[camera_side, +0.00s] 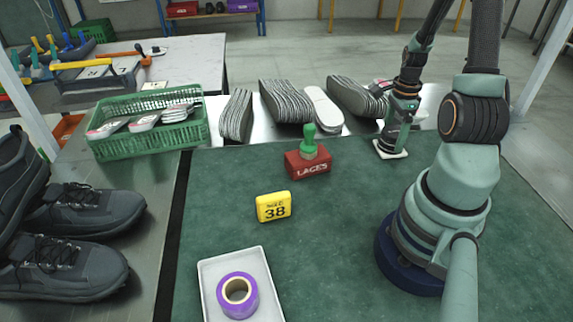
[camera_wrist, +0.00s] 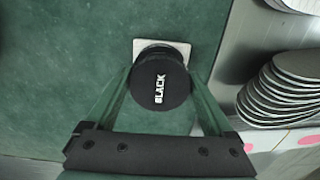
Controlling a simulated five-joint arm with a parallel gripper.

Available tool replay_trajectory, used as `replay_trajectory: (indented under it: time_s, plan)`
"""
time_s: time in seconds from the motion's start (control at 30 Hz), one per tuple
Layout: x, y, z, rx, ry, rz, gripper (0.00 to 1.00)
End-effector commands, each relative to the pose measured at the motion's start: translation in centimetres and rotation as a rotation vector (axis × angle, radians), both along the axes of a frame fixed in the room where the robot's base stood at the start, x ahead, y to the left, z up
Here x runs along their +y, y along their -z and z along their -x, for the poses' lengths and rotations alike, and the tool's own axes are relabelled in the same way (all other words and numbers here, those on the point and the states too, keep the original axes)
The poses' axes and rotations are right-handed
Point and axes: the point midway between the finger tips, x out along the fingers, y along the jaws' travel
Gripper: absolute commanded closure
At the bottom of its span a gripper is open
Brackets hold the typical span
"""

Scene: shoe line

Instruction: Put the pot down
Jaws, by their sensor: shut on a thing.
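The pot (camera_wrist: 161,86) is round and black, with "BLACK" in white letters on its top. In the wrist view it sits between the two green fingers of my gripper (camera_wrist: 160,76), which is shut on it. A white square pad (camera_wrist: 176,45) shows beneath the pot, its edge sticking out past it. In the side view my gripper (camera_side: 396,122) is low over the same pad (camera_side: 391,154), at the back right of the green mat. The fingers hide much of the pot there. I cannot tell whether its base touches the pad.
A red stamp (camera_side: 308,163) with a green handle and a yellow "38" block (camera_side: 273,207) stand mid-mat. A white tray (camera_side: 209,284) holds purple tape (camera_side: 237,296). Stacked insoles (camera_side: 284,100) line the back, near a green basket (camera_side: 150,143). Dark shoes (camera_side: 75,210) stand left.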

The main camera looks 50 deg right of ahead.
Motion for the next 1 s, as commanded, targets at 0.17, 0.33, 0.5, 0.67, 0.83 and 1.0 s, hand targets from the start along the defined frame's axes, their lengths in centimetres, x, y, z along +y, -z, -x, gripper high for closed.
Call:
replay_trajectory:
  time_s: [0.17,0.33,0.5,0.67,0.83,1.0]
  plan:
    - [-0.1,-0.1,-0.1,-0.001,0.000,0.003,1.00]
    - [0.0,0.3,0.0,-0.001,0.000,0.001,0.09]
    - [0.0,0.2,0.0,-0.001,0.000,0.001,0.00]
    - [0.0,0.0,0.0,-0.001,0.000,0.001,0.00]
    - [-0.1,-1.4,-0.1,-0.002,0.000,0.004,0.00]
    - [-0.1,-4.4,-0.1,-0.004,0.000,0.006,0.00]
